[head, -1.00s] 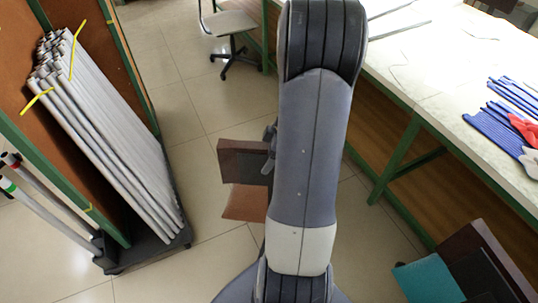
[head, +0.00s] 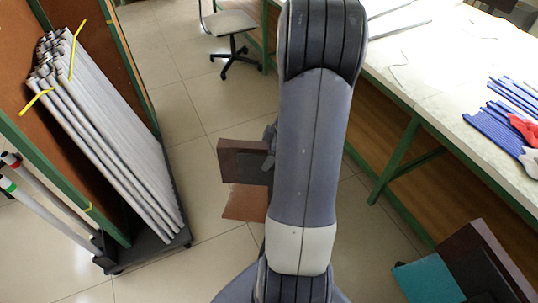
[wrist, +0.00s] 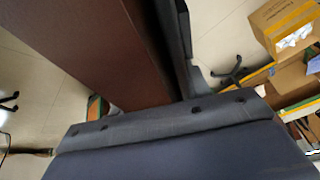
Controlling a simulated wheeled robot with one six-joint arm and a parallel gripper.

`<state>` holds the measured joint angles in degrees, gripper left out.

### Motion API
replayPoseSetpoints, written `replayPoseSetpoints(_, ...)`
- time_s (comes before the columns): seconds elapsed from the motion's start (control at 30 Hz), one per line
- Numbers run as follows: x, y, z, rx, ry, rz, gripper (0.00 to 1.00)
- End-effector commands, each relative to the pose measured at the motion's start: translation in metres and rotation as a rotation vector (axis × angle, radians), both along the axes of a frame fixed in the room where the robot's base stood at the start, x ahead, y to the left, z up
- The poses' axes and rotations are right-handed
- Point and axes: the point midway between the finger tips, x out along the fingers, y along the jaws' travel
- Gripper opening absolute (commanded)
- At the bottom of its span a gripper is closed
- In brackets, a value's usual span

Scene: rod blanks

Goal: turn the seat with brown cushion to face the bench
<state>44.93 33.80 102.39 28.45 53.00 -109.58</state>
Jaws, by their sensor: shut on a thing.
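The seat with the brown cushion stands on the floor left of my arm in the head view. Its dark brown backrest (head: 243,162) is upright, and its brown cushion (head: 243,203) shows below it. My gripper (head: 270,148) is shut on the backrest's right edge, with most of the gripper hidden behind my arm. In the wrist view the backrest (wrist: 85,45) fills the upper left, against a dark gripper finger (wrist: 177,45). The seat's base is hidden. The bench (head: 415,75), pale-topped with green legs, runs along the right.
A second seat with a teal cushion (head: 427,280) stands at the lower right, near the bench. A rack of grey rods (head: 110,140) stands at the left. A white swivel chair (head: 230,24) is at the back.

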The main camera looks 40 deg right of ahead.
Motion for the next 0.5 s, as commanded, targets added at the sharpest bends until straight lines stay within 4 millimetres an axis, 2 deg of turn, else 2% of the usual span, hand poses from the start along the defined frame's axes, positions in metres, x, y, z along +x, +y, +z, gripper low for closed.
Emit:
replayPoseSetpoints(0.27,0.010,0.007,-0.002,-0.002,-0.002,-0.058,0.04)
replayPoseSetpoints(0.5,0.036,0.023,-0.004,-0.003,-0.005,-0.213,0.04)
